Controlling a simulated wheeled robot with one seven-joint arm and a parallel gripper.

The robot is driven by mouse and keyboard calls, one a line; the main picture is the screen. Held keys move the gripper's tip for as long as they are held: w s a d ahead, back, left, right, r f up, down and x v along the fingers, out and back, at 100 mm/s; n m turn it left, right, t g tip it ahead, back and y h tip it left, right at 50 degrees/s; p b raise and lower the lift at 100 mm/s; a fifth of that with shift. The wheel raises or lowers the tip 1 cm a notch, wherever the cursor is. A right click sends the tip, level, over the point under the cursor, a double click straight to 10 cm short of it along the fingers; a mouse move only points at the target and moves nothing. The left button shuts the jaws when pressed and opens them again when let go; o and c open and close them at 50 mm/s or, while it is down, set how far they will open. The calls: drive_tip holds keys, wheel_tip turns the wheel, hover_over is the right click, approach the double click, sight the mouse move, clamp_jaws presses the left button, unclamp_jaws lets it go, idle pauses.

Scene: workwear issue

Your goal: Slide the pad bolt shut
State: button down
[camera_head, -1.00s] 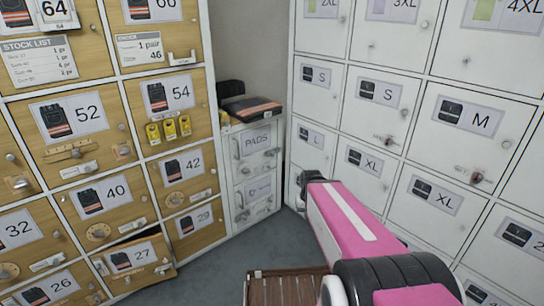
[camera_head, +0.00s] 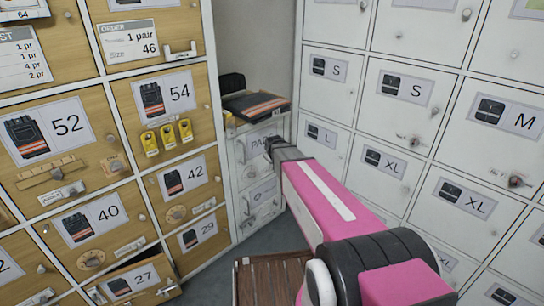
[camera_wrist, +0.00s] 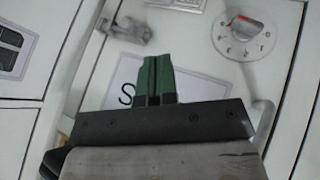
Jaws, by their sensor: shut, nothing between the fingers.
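The pads door (camera_head: 251,166) is the upper white door of the small cabinet in the corner. Its label reads "PAD" in the head view, the rest covered by my gripper (camera_head: 269,147). In the wrist view, which appears upside down, a metal bolt (camera_wrist: 128,33) sits at upper left on the white door. My gripper (camera_wrist: 155,58) shows there with its green fingers together and empty, in front of the label, below and right of the bolt. I cannot tell whether the fingers touch the door. The bolt is not clear in the head view.
A round dial with a red mark (camera_wrist: 243,38) and a bar handle (camera_wrist: 264,124) are on the right in the wrist view. Folded dark workwear (camera_head: 254,106) lies on the cabinet. Wooden lockers (camera_head: 140,200) stand left, white lockers (camera_head: 400,190) right. Drawer 27 (camera_head: 135,283) stands ajar.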

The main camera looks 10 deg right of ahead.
drive_tip(key=shift+w, duration=0.15)
drive_tip(key=w+d+f, duration=0.3)
drive_tip(key=w+f, duration=0.4)
drive_tip(key=w, duration=0.2)
drive_tip(key=shift+d, duration=0.2)
idle(0.3)
drive_tip(key=shift+w+d, duration=0.8)
drive_tip(key=shift+d, duration=0.35)
